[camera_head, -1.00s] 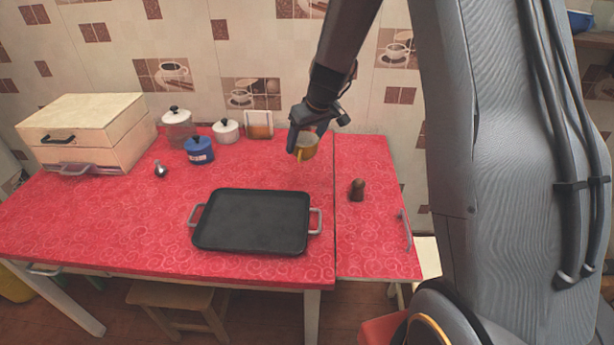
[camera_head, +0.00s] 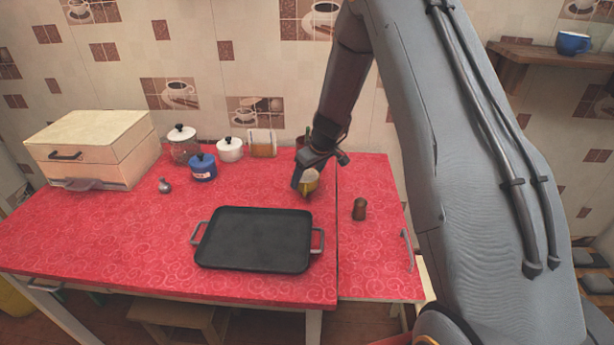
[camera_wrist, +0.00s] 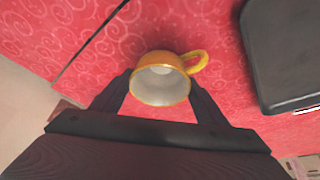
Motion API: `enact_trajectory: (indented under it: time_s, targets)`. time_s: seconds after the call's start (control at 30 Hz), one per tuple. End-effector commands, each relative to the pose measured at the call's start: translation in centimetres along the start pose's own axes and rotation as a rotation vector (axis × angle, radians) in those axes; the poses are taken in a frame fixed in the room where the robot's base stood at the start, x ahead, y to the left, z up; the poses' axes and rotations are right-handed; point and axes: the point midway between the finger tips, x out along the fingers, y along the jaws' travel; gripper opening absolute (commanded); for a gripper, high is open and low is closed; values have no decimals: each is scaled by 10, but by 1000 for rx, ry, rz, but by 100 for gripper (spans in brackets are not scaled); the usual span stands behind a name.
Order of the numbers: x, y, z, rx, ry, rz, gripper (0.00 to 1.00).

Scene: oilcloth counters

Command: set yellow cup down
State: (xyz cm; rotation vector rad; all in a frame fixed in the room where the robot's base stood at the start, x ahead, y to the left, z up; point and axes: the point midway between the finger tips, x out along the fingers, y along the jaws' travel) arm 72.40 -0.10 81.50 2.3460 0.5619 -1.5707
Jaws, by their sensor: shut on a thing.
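The yellow cup (camera_head: 309,181) is in my gripper (camera_head: 305,184) above the right part of the red counter, behind and right of the black tray. In the wrist view the yellow cup (camera_wrist: 161,80) sits between the two fingers of my gripper (camera_wrist: 160,92), which are shut on its sides. Its opening faces the camera, its inside is pale and empty, and its handle points to the upper right. I cannot tell whether its base touches the red cloth.
A black tray (camera_head: 255,240) lies on the red counter (camera_head: 120,245); its edge also shows in the wrist view (camera_wrist: 282,60). A brown shaker (camera_head: 359,209) stands right of the counter seam. A blue pot (camera_head: 203,168), white pot (camera_head: 230,150) and glass jar (camera_head: 185,148) stand behind.

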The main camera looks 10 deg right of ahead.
Motion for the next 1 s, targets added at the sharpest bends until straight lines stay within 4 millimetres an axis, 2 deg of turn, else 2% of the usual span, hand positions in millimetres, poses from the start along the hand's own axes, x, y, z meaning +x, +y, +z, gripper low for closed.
enact_trajectory:
  time_s: [0.47, 0.5, 0.57, 1.0]
  targets:
    - [5, 0, 2, 0, 1, 0, 41]
    - [4, 0, 2, 0, 0, 0, 74]
    - [4, 0, 2, 0, 0, 0, 84]
    - [0, 0, 1, 1, 0, 0, 86]
